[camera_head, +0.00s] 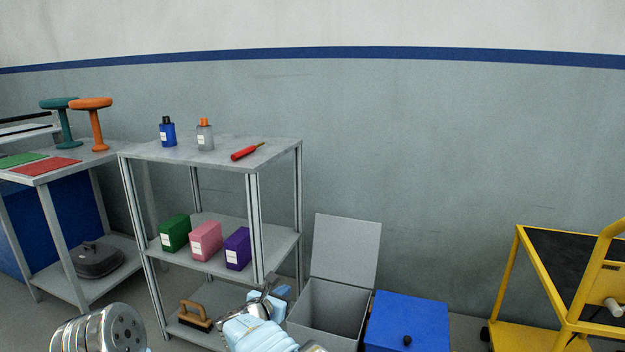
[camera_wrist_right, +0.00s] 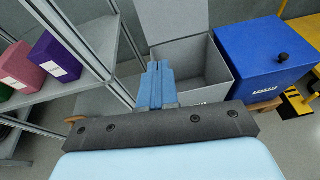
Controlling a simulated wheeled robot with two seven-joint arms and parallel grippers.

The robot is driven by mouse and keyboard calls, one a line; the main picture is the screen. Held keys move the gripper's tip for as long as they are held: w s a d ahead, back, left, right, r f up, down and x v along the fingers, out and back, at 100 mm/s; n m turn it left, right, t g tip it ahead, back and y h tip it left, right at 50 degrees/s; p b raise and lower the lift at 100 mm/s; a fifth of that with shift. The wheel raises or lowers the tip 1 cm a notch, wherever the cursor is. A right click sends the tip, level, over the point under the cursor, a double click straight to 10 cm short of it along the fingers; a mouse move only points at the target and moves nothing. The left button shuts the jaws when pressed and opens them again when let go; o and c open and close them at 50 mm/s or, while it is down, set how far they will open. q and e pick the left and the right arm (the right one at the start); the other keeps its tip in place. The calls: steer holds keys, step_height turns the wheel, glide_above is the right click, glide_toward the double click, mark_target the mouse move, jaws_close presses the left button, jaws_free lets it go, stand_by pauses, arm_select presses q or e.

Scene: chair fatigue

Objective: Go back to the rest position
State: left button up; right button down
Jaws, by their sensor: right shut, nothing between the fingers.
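My right gripper (camera_head: 282,291) is low in the middle of the head view, in front of the shelf's right side and the open grey box. In the right wrist view its two blue fingers (camera_wrist_right: 157,82) are pressed together with nothing between them. They point toward the open grey box (camera_wrist_right: 195,75), which looks empty; the box also shows in the head view (camera_head: 330,312). Part of my left arm shows at the bottom left of the head view, but its gripper is out of sight.
A grey shelf (camera_head: 215,150) holds two bottles, a red tool, three coloured boxes and a brush. A blue box (camera_head: 408,318) with a black knob stands right of the grey box. A yellow cart (camera_head: 560,330) is far right. Two stools (camera_head: 65,125) (camera_head: 96,125) stand on the left table.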

steer(key=s+d+f+m+g+y, duration=0.1)
steer(key=s+d+f+m+g, duration=0.3)
steer(key=f, duration=0.4)
steer(key=s+d+f+m+g+y, duration=0.1)
steer(key=s+d+f+m+g, duration=0.1)
steer(key=s+d+f, duration=0.45)
steer(key=s+d+f+m+g+y, duration=0.1)
steer(key=d+f+m+g, duration=0.25)
steer(key=f, duration=0.55)
steer(key=s+d+f+m+g+y, duration=0.1)
steer(key=s+d+f+m+y, duration=0.1)
steer(key=s+m, duration=0.9)
steer(key=s+d+f+m+g+y, duration=0.2)
steer(key=s+f+m+y, duration=0.1)
steer(key=s+m, duration=0.9)
steer(key=s+y, duration=0.1)
steer(key=s, duration=0.3)
steer(key=shift+s+d+y, duration=0.2)
steer(key=shift+d+y, duration=0.05)
steer(key=shift+y, duration=0.05)
